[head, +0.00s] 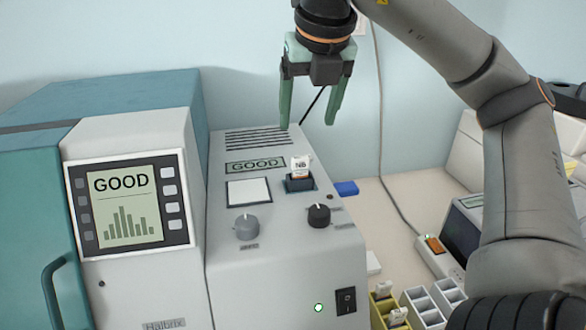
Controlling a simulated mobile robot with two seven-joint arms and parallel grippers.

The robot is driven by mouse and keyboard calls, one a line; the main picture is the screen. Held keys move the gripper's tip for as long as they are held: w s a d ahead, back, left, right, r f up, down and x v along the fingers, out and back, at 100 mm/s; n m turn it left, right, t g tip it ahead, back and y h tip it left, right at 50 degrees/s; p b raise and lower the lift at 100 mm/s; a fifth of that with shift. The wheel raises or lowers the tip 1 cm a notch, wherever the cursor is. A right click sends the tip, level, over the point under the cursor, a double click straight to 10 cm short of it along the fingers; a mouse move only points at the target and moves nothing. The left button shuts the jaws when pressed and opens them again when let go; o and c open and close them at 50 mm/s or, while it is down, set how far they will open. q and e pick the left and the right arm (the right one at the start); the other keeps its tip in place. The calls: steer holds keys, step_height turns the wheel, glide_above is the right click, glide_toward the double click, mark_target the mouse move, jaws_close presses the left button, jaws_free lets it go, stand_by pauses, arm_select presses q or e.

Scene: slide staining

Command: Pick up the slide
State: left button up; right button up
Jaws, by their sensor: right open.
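A slide (300,164) with a white label end marked NB stands upright in a dark slot holder (299,184) on the sloped top of the grey device (285,262). The lower part of the slide is hidden in the holder. My right gripper (308,122) is open and empty, fingers pointing down, above and behind the slide in the picture, not touching it. My left gripper is out of view.
Two knobs (246,227) (319,215) stick up near the holder. A teal and white machine (130,240) reading GOOD stands at the left. A yellow rack (377,316) with slides and a white rack (424,304) are at lower right. A cable (381,130) hangs behind.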

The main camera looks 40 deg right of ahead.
mark_target(300, 158)
steer(key=b+x, duration=0.2)
steer(key=x, duration=0.4)
steer(key=shift+d+f, duration=0.1)
steer(key=shift+f, duration=0.1)
steer(key=p+x, duration=0.1)
steer(key=x, duration=0.4)
steer(key=shift+w, duration=0.1)
steer(key=shift+w+f, duration=0.15)
steer(key=shift+f, duration=0.2)
jaws_close()
